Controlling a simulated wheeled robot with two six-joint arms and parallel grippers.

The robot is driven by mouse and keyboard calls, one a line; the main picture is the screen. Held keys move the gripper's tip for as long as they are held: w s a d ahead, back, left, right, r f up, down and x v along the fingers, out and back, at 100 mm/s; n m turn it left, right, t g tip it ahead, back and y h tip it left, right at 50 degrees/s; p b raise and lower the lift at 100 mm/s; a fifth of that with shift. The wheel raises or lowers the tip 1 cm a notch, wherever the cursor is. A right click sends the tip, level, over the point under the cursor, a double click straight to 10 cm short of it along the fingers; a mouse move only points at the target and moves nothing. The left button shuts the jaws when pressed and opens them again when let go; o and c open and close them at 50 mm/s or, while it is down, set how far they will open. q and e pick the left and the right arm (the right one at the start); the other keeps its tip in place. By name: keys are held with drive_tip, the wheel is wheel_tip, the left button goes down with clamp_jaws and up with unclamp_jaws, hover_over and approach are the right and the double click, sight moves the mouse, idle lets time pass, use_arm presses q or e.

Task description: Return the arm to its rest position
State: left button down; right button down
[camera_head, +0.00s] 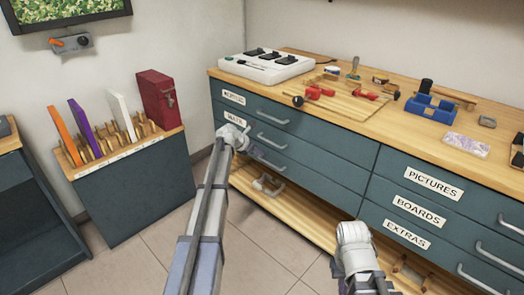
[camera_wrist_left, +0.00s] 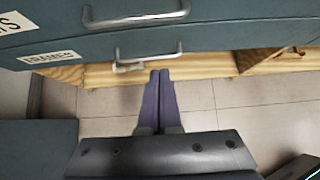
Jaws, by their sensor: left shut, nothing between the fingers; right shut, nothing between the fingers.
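My left arm reaches up from the bottom of the head view. Its white wrist joint is in front of the teal drawers, with the left gripper (camera_head: 257,152) just beyond it and partly hidden. In the left wrist view the two purple fingers of the left gripper (camera_wrist_left: 159,74) lie together with nothing between them, pointing toward the drawer fronts. My right arm (camera_head: 355,245) comes in at the bottom centre right, and its gripper does not show.
The drawer cabinet (camera_head: 330,160) has metal handles and shut drawers. Its wooden top (camera_head: 345,108) holds tools and a white box (camera_head: 265,66). An open lower shelf (camera_head: 300,215) runs beneath. A rack cabinet (camera_head: 135,200) with upright folders stands left. Tiled floor lies between.

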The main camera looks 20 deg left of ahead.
use_arm(q)
drive_tip(key=shift+s, duration=0.1)
drive_tip(key=s+d+f+m+g, duration=0.2)
drive_tip(key=s+d+m+g, duration=0.1)
drive_tip(key=s+d+m, duration=0.65)
drive_tip(key=s+d+f+m+g, duration=0.25)
drive_tip(key=s+d+m, duration=0.45)
drive_tip(key=s+d, duration=0.45)
drive_tip(key=s+d+f+m+g+y, duration=0.15)
drive_tip(key=s+d+m, duration=0.25)
drive_tip(key=s+m, duration=0.6)
drive_tip(key=s+d+m+g+y, duration=0.1)
drive_tip(key=s+d+m+y, duration=0.25)
drive_tip(key=s+m, duration=0.6)
wheel_tip(320, 180, up, 29)
drive_tip(key=s+p, duration=0.2)
drive_tip(key=p, duration=2.7)
drive_tip(key=shift+d+r+n, duration=0.15)
drive_tip(key=shift+d+n, duration=0.25)
